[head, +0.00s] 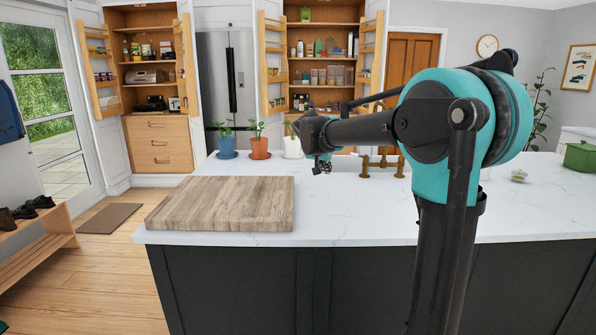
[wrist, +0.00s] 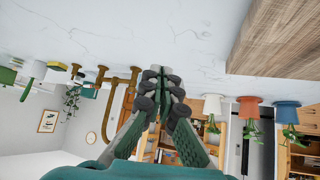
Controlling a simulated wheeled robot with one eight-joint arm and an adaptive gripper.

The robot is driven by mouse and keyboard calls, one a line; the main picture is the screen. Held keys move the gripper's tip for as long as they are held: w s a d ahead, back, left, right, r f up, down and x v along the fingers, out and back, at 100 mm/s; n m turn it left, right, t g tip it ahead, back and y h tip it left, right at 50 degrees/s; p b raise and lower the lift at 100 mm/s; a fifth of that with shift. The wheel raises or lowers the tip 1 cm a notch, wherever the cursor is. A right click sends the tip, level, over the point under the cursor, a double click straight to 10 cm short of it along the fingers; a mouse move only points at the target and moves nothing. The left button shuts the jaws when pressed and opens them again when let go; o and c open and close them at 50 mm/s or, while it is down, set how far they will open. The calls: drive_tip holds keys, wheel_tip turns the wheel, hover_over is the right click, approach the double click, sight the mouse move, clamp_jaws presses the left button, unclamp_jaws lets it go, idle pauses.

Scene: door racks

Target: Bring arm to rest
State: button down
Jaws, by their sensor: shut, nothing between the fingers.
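My arm shows large in the head view, in teal and black. It reaches left over the white island counter (head: 350,205), and my gripper (head: 322,166) hangs above the counter's far part. In the wrist view the picture is upside down, and my gripper (wrist: 162,76) has its fingers together, with nothing between them. It touches nothing that I can see. The exact height over the counter is hard to tell.
A wooden board (head: 225,203) lies on the counter's left part. Potted plants (head: 260,147) stand along the far edge, near a brass tap (head: 382,167). A green pot (head: 580,157) is far right. Cupboards with open doors (head: 272,60) stand behind. The counter's front middle is clear.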

drive_tip(key=s+d+f, duration=0.2)
drive_tip(key=s+f, duration=0.2)
drive_tip(key=s, duration=0.2)
drive_tip(key=s+d+f+n+g+y, duration=0.1)
drive_tip(key=s+d+f, duration=0.2)
drive_tip(key=s+f, duration=0.2)
drive_tip(key=s+d+f+n+g, duration=0.1)
drive_tip(key=s+d+f, duration=0.2)
drive_tip(key=s+f, duration=0.2)
drive_tip(key=shift+s+d+f, duration=0.15)
drive_tip(key=shift+s, duration=1.15)
drive_tip(key=s+f+n+g+y, duration=0.1)
drive_tip(key=s+f, duration=0.5)
drive_tip(key=s, duration=0.4)
drive_tip(key=s+f+n+y, duration=0.1)
drive_tip(key=s+f, duration=0.6)
drive_tip(key=s, duration=0.2)
drive_tip(key=shift+s+d+n+g+y, duration=0.3)
drive_tip(key=shift+s+d+g, duration=0.05)
drive_tip(key=shift+d+g, duration=0.05)
